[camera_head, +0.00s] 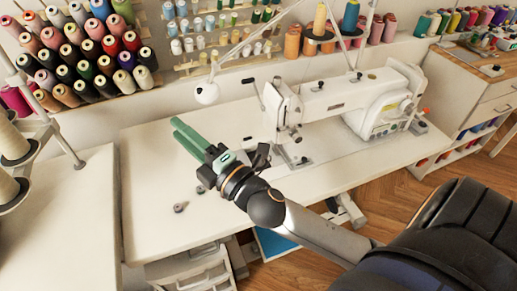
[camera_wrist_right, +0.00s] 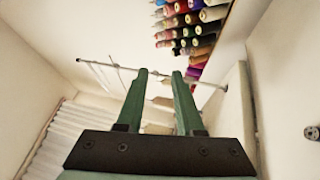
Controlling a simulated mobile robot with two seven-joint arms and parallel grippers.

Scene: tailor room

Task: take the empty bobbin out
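My right gripper (camera_head: 176,127) is above the white sewing table (camera_head: 150,165), left of the white sewing machine (camera_head: 340,97). Its two green fingers point to the upper left, away from the machine. In the right wrist view the fingers (camera_wrist_right: 159,75) stand apart with nothing held between them. Small dark bobbin-like pieces lie on the table: one at the front (camera_head: 179,207), one beside the gripper (camera_head: 200,189). A small round metal piece (camera_wrist_right: 312,132) shows at the right edge of the right wrist view. I cannot tell which bobbin is empty. My left gripper is out of view.
Racks of thread spools (camera_head: 90,60) hang on the wall behind. A white lamp head (camera_head: 206,93) stands at the table's back. Another white table (camera_head: 70,200) with large cream spools (camera_head: 12,142) is at left. The table's left part is mostly clear.

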